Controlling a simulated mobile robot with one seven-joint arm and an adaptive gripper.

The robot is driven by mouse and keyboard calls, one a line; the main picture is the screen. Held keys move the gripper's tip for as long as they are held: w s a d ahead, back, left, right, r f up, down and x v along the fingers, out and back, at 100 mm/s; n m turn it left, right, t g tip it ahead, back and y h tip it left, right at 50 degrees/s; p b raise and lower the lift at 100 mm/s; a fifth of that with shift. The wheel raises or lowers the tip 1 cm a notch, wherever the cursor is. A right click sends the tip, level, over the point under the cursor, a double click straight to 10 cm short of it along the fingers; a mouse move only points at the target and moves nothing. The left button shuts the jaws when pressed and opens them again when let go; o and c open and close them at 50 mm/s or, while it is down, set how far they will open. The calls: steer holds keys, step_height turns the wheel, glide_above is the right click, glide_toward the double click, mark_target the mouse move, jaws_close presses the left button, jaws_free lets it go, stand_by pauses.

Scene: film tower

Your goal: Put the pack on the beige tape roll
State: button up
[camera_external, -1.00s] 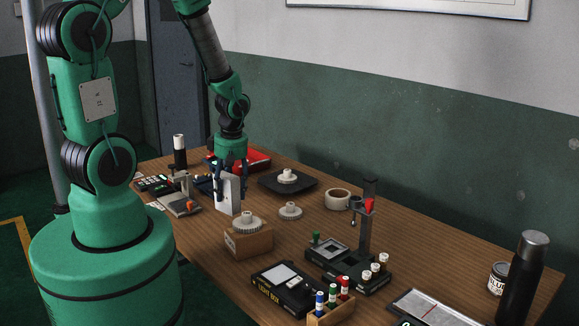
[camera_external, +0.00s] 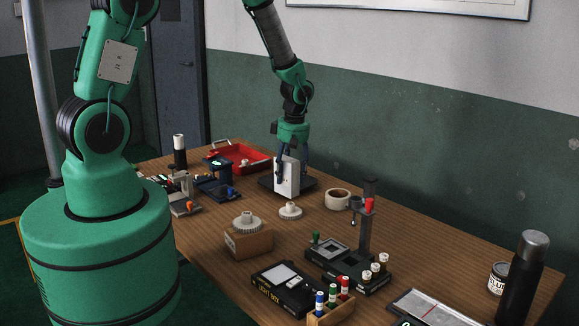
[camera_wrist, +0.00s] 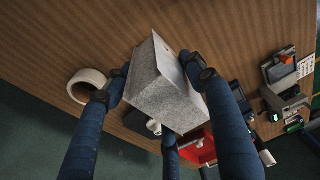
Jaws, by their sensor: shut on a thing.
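My gripper (camera_external: 290,172) is shut on a white-grey box-shaped pack (camera_external: 287,182), held upright with the fingers on its sides. In the wrist view the pack (camera_wrist: 162,88) sits between my dark blue fingers, and the gripper (camera_wrist: 168,85) covers part of it. The beige tape roll (camera_external: 337,199) lies flat on the table to the right of the pack, apart from it. It also shows in the wrist view (camera_wrist: 79,91), left of the pack. The pack hangs in front of a dark tray (camera_external: 308,184); its height above the table is hard to tell.
A white toothed reel (camera_external: 290,212) lies just below the pack. Another reel (camera_external: 247,221) rests on a cardboard box (camera_external: 249,243). A dark stand with a post (camera_external: 365,225) stands right of the tape roll. A red tray (camera_external: 240,156) is at the back left.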

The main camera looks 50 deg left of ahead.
steer(key=w+d+p, duration=0.2)
steer(key=w+d, duration=0.2)
steer(key=w, duration=0.2)
steer(key=shift+f, duration=0.25)
steer(key=shift+w, duration=0.15)
steer(key=p, duration=0.1)
glide_above(341, 192)
steer(key=s, duration=0.1)
steer(key=shift+f, duration=0.7)
steer(key=shift+w+f+p, duration=0.2)
steer(key=shift+f, duration=0.7)
steer(key=shift+w+f+p, duration=0.15)
steer(key=shift+w+f, duration=0.05)
steer(key=shift+f, duration=0.65)
steer(key=shift+f, duration=0.2)
steer(key=o, duration=1.4)
steer(key=shift+o, duration=0.2)
